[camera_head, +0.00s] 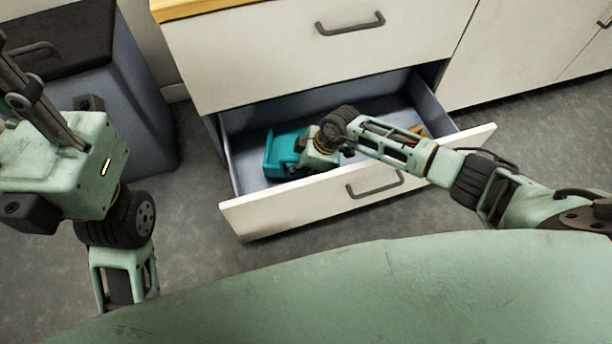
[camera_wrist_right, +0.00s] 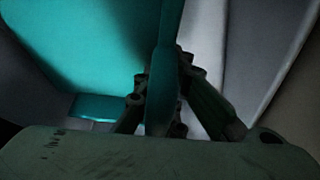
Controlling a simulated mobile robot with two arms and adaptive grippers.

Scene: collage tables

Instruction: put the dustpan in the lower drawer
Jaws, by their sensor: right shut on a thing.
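The teal dustpan (camera_head: 283,150) is inside the open lower drawer (camera_head: 310,207), in its left part. My right gripper (camera_head: 312,160) reaches down into the drawer at the dustpan, its fingers mostly hidden by the wrist. In the right wrist view the gripper (camera_wrist_right: 160,95) is shut on the dustpan's upright teal handle (camera_wrist_right: 163,75), with the broad teal pan (camera_wrist_right: 90,45) to the left. Whether the dustpan rests on the drawer floor cannot be told. My left gripper (camera_head: 35,110) is at the left, away from the drawer; its fingertips are not clearly shown.
A brown object (camera_head: 419,131) lies in the right part of the drawer, partly behind my right arm. The closed upper drawer (camera_head: 330,50) is above. A dark-topped grey cabinet (camera_head: 140,100) stands at the left. Grey floor (camera_head: 190,230) is free in front.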

